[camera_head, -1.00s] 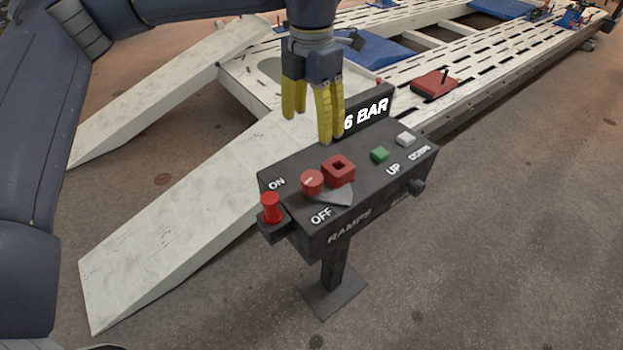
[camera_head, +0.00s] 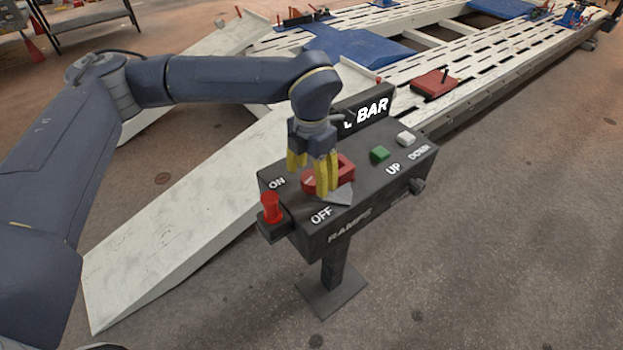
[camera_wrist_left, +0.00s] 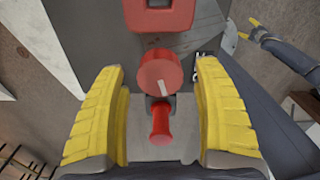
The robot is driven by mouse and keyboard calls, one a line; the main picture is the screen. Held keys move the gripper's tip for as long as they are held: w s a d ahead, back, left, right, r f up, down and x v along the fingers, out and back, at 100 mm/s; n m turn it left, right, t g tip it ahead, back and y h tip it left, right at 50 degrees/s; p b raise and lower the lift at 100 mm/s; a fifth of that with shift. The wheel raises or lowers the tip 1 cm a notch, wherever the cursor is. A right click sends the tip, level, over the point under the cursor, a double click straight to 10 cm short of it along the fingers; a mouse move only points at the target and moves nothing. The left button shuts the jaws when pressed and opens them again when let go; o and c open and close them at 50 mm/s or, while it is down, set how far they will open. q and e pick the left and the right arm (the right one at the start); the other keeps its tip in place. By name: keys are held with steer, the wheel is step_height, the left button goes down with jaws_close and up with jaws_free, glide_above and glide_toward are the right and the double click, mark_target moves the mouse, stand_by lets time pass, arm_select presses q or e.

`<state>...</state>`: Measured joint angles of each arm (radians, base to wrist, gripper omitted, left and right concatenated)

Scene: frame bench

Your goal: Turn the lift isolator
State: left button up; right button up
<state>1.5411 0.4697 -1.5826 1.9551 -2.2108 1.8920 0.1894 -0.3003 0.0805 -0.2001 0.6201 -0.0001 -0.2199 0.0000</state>
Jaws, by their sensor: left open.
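The isolator is a round red knob with a white pointer mark (camera_wrist_left: 158,72) on top of the dark control box (camera_head: 375,185), between the ON and OFF labels. In the head view the knob (camera_head: 308,184) is partly hidden by my left gripper (camera_head: 312,176). My left gripper is open, pointing down over the knob. In the left wrist view the knob shows beyond and between the yellow fingers (camera_wrist_left: 160,108), with a gap on each side; contact is not visible. My right gripper (camera_wrist_left: 258,29) shows small at the upper right of the wrist view, its fingers apart.
A red square collar (camera_head: 346,168) sits beside the knob. A red plunger (camera_head: 270,208) stands on the box's left bracket. Green (camera_head: 379,154) and white (camera_head: 405,139) buttons lie right. A BAR sign (camera_head: 368,112) rises behind. Pale ramps (camera_head: 160,245) lie left.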

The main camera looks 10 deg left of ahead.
arm_select(q)
steer(key=shift+f, duration=0.8)
jaws_close()
